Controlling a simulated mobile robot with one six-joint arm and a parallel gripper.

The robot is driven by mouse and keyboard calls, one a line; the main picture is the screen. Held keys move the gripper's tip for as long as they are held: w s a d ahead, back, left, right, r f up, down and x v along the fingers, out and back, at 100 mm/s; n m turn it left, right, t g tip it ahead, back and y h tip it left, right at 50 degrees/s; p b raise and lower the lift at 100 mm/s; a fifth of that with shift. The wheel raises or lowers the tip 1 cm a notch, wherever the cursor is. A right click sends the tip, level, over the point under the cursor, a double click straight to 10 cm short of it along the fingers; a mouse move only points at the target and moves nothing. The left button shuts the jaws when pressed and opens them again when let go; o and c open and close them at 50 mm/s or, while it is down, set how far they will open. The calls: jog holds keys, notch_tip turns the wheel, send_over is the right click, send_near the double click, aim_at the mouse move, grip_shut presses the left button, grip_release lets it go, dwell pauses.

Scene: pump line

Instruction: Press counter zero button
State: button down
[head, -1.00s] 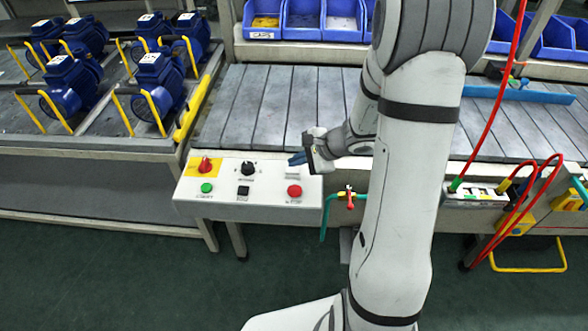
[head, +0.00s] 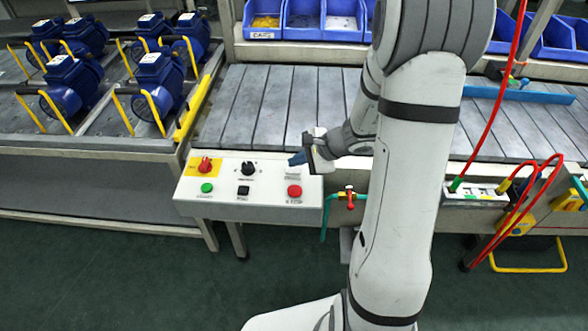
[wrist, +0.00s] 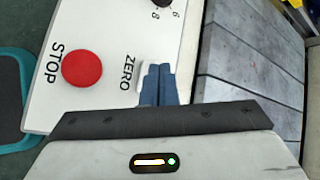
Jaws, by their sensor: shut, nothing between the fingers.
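The control panel (head: 222,208) is a white box on the front of the conveyor. The zero button (head: 291,170) is a pale, low button at its upper right. In the wrist view the zero button (wrist: 145,74) shows beside the word ZERO, partly hidden by my fingers. My gripper (head: 296,158) has blue fingers, shut and empty, with the tips at the button. In the wrist view the tips of my gripper (wrist: 158,70) overlap the button's edge; I cannot tell whether they touch it.
The red stop button (head: 294,191) is just below the zero button, and a black knob (head: 248,169) is to its left. The panel also has a red-and-yellow switch (head: 205,165), a green button (head: 207,188) and a black button (head: 243,190).

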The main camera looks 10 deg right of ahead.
aim_at(297, 170)
jog(key=shift+f, duration=0.1)
jog(key=shift+f+b, duration=0.4)
jog(key=shift+b, duration=0.3)
jog(key=shift+f+b, duration=0.4)
jog(key=shift+b, duration=0.15)
dwell(0.4)
jog(key=shift+r, duration=0.1)
jog(key=shift+r+p, duration=0.55)
jog(key=shift+r, duration=0.25)
jog(key=shift+r+p, duration=1.8)
jog(key=shift+r, duration=0.75)
